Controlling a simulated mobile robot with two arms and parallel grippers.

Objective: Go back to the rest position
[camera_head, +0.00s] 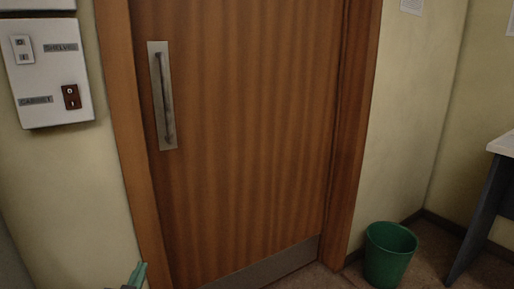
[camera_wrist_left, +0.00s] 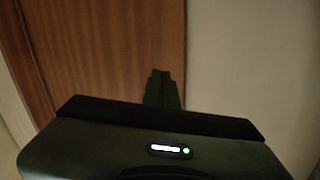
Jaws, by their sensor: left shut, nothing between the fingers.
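My left gripper (camera_head: 138,275) shows only as a small greenish tip at the bottom edge of the head view, in front of the door frame. In the left wrist view the left gripper (camera_wrist_left: 163,75) has its dark fingers together, with nothing between them. Behind it are the brown wood and the pale wall, and I see no contact with either. My right gripper is in neither view.
A wooden door (camera_head: 245,130) with a metal pull handle (camera_head: 166,100) stands shut ahead. A white switch panel (camera_head: 48,85) is on the wall at left. A green bin (camera_head: 388,255) and a desk (camera_head: 490,190) stand at right.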

